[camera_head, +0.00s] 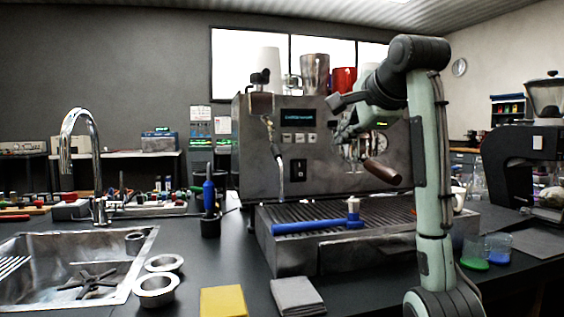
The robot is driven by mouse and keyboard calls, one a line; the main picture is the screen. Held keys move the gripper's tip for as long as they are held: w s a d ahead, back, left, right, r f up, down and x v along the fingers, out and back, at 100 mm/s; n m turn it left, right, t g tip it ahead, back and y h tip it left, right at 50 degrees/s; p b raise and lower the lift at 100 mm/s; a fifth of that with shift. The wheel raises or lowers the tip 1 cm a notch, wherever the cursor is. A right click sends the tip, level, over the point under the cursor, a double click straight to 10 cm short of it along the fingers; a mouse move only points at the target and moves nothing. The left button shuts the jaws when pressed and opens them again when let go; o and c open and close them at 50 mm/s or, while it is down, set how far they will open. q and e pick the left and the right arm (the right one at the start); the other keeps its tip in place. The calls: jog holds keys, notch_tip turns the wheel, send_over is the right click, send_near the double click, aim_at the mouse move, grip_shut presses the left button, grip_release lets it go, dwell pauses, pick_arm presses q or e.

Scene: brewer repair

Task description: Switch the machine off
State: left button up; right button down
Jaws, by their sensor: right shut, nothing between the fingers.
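The machine (262,150) is a steel espresso machine on the dark counter. Its front has a lit display (298,117), a row of small buttons (298,138) and a round gauge (382,126). A black switch plate (298,172) sits lower on the front, left of the middle; its position is too small to read. My right gripper (343,120) is shut and empty, in front of the machine's upper front, right of the display and above and right of the switch plate. My right arm hides part of the machine's right side. My left gripper is not in view.
A blue-handled hammer (310,226) lies across the drip tray (290,257). A portafilter handle (383,171) juts out below my gripper. Yellow (223,301) and grey (297,296) cloths lie in front. The sink (75,270) is left; a grinder (520,165) stands right.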

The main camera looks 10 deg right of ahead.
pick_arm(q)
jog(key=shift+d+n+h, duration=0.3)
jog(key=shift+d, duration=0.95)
pick_arm(e)
jog(key=shift+n+g, duration=0.3)
jog(key=shift+n, duration=0.1)
jog(key=a, duration=0.2)
jog(key=a+f, duration=0.1)
jog(key=shift+a+f, duration=0.2)
jog(key=shift+a, duration=0.2)
jog(key=shift+w, duration=0.1)
send_near(302, 174)
jog(key=p+x, duration=0.2)
jog(key=x, duration=0.3)
jog(key=shift+w+f, duration=0.1)
jog(key=shift+w, duration=0.25)
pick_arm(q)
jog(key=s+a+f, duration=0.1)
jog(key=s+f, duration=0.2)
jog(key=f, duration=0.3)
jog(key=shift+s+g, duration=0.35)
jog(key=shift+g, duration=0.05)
pick_arm(e)
jog(key=shift+w+f, duration=0.3)
jog(key=shift+w, duration=0.15)
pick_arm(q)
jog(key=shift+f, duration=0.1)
pick_arm(e)
jog(key=shift+f, duration=0.1)
